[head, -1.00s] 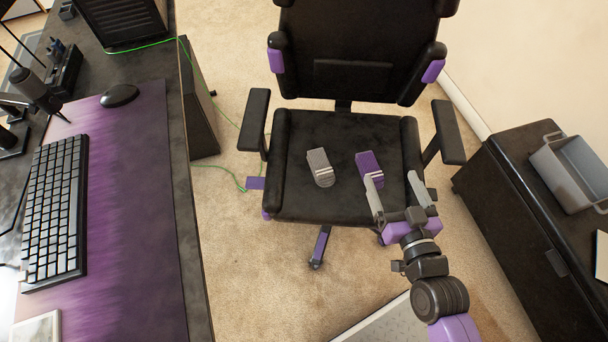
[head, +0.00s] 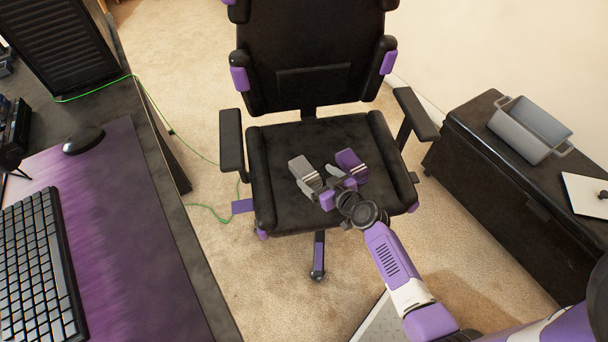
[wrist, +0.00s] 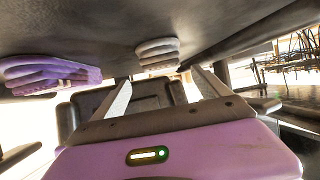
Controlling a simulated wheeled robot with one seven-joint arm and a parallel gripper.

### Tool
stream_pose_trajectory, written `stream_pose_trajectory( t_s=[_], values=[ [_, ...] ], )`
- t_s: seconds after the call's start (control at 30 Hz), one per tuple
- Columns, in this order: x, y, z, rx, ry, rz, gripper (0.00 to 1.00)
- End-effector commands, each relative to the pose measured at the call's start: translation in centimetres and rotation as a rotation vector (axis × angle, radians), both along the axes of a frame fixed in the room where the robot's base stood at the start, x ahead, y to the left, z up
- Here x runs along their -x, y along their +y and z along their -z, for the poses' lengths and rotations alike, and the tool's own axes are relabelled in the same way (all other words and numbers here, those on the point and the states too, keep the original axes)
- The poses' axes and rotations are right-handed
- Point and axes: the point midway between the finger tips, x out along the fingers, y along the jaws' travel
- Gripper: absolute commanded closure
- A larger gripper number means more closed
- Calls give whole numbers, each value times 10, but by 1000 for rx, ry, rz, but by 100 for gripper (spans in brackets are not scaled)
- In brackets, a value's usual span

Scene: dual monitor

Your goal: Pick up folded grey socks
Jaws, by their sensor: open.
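The folded grey socks (head: 303,169) lie on the left part of the black chair seat (head: 285,208). The folded purple socks (head: 352,164) lie to their right. My gripper (head: 321,179) is open, low over the seat at the near right side of the grey socks; I cannot tell whether it touches them. In the wrist view the seat is at the top; the grey socks (wrist: 157,53) show between and beyond the two open fingers (wrist: 161,77), and the purple socks (wrist: 48,74) are off to the left. Nothing is between the fingers.
The chair's armrests (head: 232,140) and backrest (head: 305,50) bound the seat. A desk with a keyboard (head: 35,265) and mouse (head: 83,140) stands at left. A dark cabinet (head: 510,185) with a grey bin (head: 530,128) stands at right. A green cable (head: 205,212) lies on the floor.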

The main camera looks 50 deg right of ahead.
Motion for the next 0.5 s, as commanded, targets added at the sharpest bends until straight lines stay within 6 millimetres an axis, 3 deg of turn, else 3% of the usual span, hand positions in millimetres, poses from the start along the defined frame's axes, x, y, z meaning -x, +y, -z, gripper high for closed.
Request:
stream_pose_trajectory(
  t_s=[0.5],
  values=[
    [-51,-7,33,1,-1,2,14]
  ],
)
